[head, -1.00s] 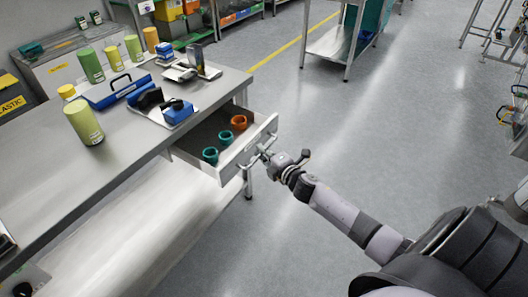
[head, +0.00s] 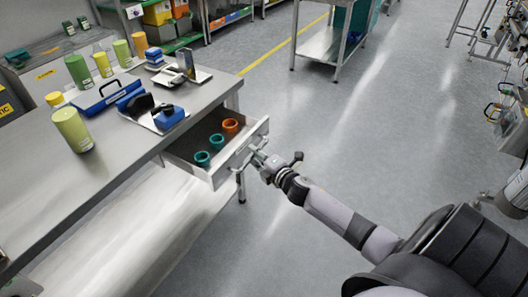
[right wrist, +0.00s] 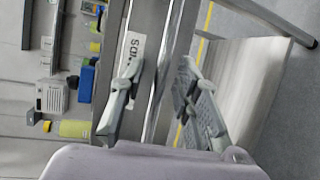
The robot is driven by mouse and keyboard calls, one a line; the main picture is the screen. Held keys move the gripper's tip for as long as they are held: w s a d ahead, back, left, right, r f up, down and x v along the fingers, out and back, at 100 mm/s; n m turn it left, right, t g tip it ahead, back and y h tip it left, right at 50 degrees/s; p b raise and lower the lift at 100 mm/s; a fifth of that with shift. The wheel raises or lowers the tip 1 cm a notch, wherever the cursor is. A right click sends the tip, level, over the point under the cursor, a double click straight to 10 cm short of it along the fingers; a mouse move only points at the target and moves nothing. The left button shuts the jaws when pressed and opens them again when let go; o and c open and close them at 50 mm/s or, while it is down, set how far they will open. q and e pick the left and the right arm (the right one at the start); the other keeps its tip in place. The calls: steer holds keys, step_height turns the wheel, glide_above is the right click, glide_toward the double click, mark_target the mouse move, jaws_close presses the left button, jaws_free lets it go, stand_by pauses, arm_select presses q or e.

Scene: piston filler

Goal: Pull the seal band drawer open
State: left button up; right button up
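The seal band drawer (head: 237,153) stands out from the table's end. Two teal bands (head: 209,150) and one orange band (head: 231,126) lie inside. Its bar handle (head: 240,163) is on the front face. My right gripper (head: 255,156) is at the handle. In the right wrist view the handle bar (right wrist: 160,85) runs between the two fingers of my right gripper (right wrist: 160,90). The fingers are spread, with a visible gap to the bar, beside a partly hidden label (right wrist: 132,58) on the drawer front. My left gripper is not in view.
The steel table (head: 60,190) holds green and yellow cylinders (head: 72,128), a blue case (head: 108,96) and a tray with dark and blue items. Open floor (head: 330,130) lies right of the drawer. A steel cart (head: 330,45) stands farther back.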

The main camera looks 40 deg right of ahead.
steer(key=s+r, duration=0.2)
steer(key=s, duration=0.9)
steer(key=shift+s, duration=0.2)
steer(key=s+a+f+m+g+h, duration=0.1)
steer(key=s+f+m+g, duration=0.3)
steer(key=f, duration=0.7)
steer(key=s+f+m+g+p, duration=0.1)
steer(key=s+f+m, duration=0.2)
steer(key=s+f, duration=0.55)
steer(key=s+a+f+m+g+h, duration=0.1)
steer(key=s+f+m+g, duration=0.25)
steer(key=f, duration=0.85)
steer(key=s+a+f+m+g, duration=0.2)
steer(key=s+a+f, duration=0.2)
steer(key=s, duration=0.4)
steer(key=s+a+f+m+g+y, duration=0.1)
steer(key=s+a+f, duration=0.3)
steer(key=s, duration=0.4)
steer(key=s+a+f+m+g+y, duration=0.1)
steer(key=s+a+f+m+g, duration=0.2)
steer(key=s+f, duration=0.3)
steer(key=s+a, duration=0.1)
steer(key=s, duration=0.2)
steer(key=shift+a+p, duration=0.3)
steer(key=shift+p, duration=0.05)
